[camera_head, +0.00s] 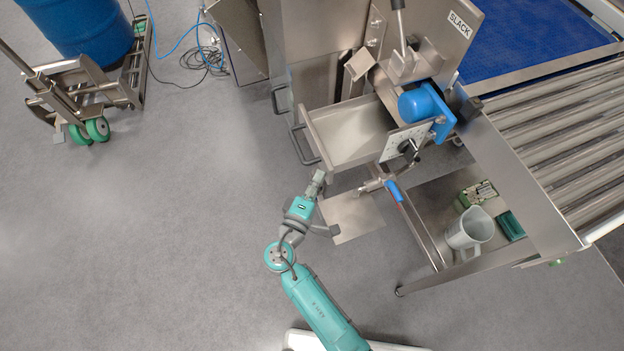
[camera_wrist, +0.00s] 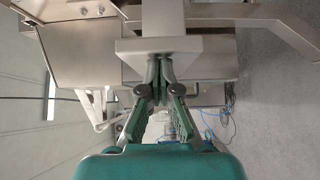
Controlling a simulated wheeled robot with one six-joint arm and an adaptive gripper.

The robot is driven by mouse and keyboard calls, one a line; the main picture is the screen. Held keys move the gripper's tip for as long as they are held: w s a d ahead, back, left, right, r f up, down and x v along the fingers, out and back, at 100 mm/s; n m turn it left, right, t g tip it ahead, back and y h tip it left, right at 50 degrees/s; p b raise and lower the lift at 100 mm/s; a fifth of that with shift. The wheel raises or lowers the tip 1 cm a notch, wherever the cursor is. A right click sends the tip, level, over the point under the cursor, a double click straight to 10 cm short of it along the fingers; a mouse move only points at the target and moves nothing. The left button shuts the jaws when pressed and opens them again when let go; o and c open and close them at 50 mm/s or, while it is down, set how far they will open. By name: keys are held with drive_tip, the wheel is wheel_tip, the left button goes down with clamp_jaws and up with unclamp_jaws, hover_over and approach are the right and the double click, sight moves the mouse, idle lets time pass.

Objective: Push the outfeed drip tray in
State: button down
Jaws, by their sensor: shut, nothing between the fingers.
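The outfeed drip tray (camera_head: 345,135) is a shallow stainless tray that sticks out from under the machine's outfeed end in the head view. Its inside looks empty, and a bar handle (camera_head: 302,146) runs along its left front face. My gripper (camera_head: 319,176) is just below the tray's near corner, with its fingers together and nothing held. From this steep view I cannot tell whether it touches the tray. In the wrist view the closed fingertips (camera_wrist: 160,60) point at grey steel parts; I cannot tell which is the tray.
A blue-handled valve (camera_head: 394,190) and a steel plate (camera_head: 352,217) are right of my gripper. A jug (camera_head: 470,228) stands on the lower shelf. A blue drum (camera_head: 80,25) on a trolley is at upper left. The floor (camera_head: 170,220) left of the tray is clear.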

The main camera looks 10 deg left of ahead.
sight(376, 155)
drive_tip(key=w+d, duration=0.2)
drive_tip(key=d, duration=0.2)
drive_tip(key=w+d, duration=0.3)
drive_tip(key=d, duration=0.2)
drive_tip(key=w+d, duration=0.3)
drive_tip(key=d, duration=0.2)
drive_tip(key=shift+w+d, duration=0.15)
